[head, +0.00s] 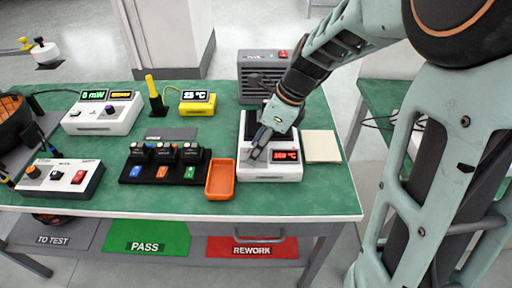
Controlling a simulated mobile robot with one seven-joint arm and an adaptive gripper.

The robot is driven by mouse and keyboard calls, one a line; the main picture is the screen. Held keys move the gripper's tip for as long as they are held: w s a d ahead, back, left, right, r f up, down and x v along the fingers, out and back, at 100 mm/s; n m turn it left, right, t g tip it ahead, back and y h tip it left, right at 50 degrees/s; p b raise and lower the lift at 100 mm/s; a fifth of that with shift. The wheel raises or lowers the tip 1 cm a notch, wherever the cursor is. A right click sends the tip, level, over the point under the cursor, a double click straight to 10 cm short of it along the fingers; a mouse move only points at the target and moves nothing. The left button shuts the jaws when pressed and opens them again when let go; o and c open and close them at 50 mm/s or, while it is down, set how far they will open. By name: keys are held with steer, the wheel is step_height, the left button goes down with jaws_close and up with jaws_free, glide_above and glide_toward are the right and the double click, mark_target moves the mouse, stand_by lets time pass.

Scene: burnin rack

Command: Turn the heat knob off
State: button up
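A white heater unit (268,174) stands near the right end of the green bench. Its front carries a lit red display (286,156) with a temperature in °C; the digits are too small to read surely. My gripper (257,153) reaches down over the unit's front, left of the display, with its fingertips at or very near the front panel. The heat knob cannot be made out; the fingers cover that part of the panel. Whether the fingers touch or hold anything, and how far apart they are, cannot be told.
An orange tray (220,180) stands close left of the heater, a beige pad (322,146) lies to its right. A grey fan box (263,76) is behind. A black rack (164,163) and a yellow meter (198,102) reading 25 °C stand further left. The bench's front strip is clear.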

steer(key=shift+f, duration=0.1)
steer(key=shift+c, duration=0.6)
jaws_close()
